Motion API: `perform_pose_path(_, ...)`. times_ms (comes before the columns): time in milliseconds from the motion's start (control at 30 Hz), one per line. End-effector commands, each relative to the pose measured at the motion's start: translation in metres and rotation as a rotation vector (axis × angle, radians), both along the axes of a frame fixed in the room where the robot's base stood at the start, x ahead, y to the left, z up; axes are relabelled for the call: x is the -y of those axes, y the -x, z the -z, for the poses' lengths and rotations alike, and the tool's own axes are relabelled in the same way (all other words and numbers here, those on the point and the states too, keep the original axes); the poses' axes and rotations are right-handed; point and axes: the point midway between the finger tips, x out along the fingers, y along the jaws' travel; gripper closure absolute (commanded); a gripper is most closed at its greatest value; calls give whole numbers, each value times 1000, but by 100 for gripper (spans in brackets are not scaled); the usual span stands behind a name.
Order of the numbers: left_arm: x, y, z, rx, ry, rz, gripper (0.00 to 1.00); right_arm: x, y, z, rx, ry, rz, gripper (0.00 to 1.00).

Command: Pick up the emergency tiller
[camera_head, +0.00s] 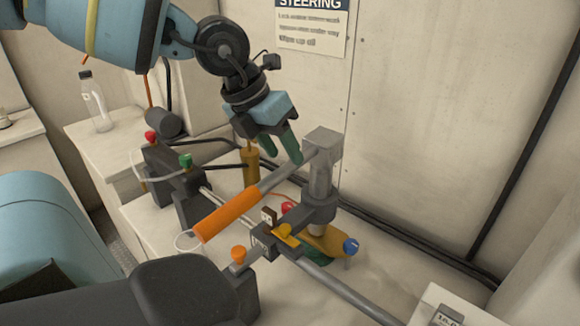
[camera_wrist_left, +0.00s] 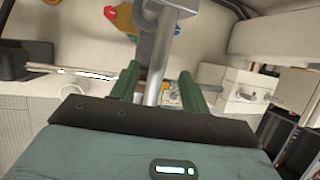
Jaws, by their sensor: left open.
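The emergency tiller is a grey bar with an orange grip (camera_head: 226,213) at its lower left end and a square grey head (camera_head: 323,143) at its upper right. The head sits on top of an upright grey post (camera_head: 320,182). My left gripper (camera_head: 283,146) is open, fingers downward, close above the bare grey part of the bar, near the head. In the left wrist view a silver tube (camera_wrist_left: 158,75) shows between the green fingers of the left gripper (camera_wrist_left: 160,82); I cannot tell whether they touch it. The orange grip is not visible there. My right gripper is not in view.
A silver rod (camera_head: 345,287) with dark fittings runs below the tiller. A yellow cylinder with a blue end (camera_head: 330,242) lies beside the post. A bronze cylinder (camera_head: 250,167) stands behind the bar. A clear bottle (camera_head: 95,102) is at the far left. The wall is close behind.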

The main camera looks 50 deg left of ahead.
Motion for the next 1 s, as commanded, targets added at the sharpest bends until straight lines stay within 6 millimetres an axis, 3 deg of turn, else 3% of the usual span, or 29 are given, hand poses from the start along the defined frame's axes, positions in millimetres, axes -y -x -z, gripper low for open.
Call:
perform_pose_path(167,1,-2,7,-2,-1,1,54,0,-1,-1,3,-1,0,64)
perform_pose_path(500,5,-16,44,-1,-1,0,54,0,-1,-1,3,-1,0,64)
perform_pose_path(833,6,-18,47,2,0,1,54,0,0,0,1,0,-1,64)
perform_pose_path(1000,6,-18,47,2,0,1,76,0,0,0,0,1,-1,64)
